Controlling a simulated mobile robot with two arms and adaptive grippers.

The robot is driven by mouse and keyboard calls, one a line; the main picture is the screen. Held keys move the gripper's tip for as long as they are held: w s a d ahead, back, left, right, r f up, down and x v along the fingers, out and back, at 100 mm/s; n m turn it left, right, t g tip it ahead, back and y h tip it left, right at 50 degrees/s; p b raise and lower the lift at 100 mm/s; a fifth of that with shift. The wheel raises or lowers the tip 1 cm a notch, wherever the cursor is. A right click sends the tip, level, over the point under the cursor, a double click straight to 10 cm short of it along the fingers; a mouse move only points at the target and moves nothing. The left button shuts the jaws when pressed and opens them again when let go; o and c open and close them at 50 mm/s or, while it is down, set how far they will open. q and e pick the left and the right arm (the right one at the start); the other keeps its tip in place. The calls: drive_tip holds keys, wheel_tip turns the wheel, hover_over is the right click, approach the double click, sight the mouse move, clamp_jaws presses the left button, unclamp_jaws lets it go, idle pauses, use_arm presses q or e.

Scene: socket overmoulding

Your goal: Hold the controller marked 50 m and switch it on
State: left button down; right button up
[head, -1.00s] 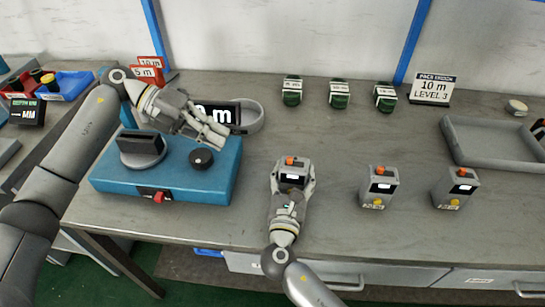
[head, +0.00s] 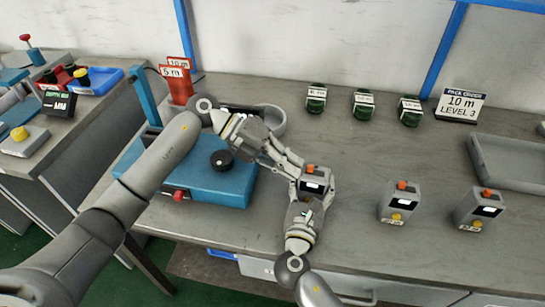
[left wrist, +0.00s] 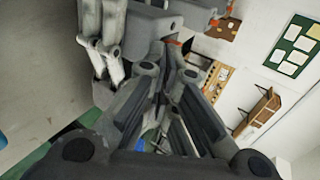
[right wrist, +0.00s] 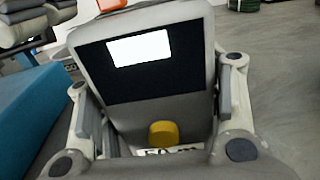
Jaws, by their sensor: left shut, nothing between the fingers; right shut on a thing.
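My right gripper (head: 304,205) is shut on a grey controller (head: 314,182) with an orange button on top and a lit white screen. In the right wrist view the same controller (right wrist: 150,80) fills the middle between the fingers, with a yellow knob (right wrist: 163,133) and a partly hidden label that seems to read 50 m. My left gripper (head: 292,168) is shut and empty, its fingertips close to the left side of the held controller. I cannot tell whether they touch. In the left wrist view the left fingers (left wrist: 172,70) point toward the grey controller and the right gripper's fingers.
Two similar controllers (head: 397,203) and (head: 478,210) stand on the bench to the right. A blue device (head: 215,185) with a black knob lies under my left arm. Several green packs (head: 363,104), a sign (head: 461,104) and a grey tray (head: 505,165) are farther back.

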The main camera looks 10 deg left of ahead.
use_arm(q)
drive_tip(key=shift+d, duration=0.35)
drive_tip(key=shift+d, duration=0.1)
drive_tip(key=shift+s+d, duration=0.15)
drive_tip(key=shift+d, duration=1.2)
drive_tip(key=a, duration=0.4)
drive_tip(key=shift+w+a, duration=0.25)
drive_tip(key=shift+a, duration=0.15)
drive_tip(key=v, duration=0.9)
drive_tip(key=shift+r, duration=0.25)
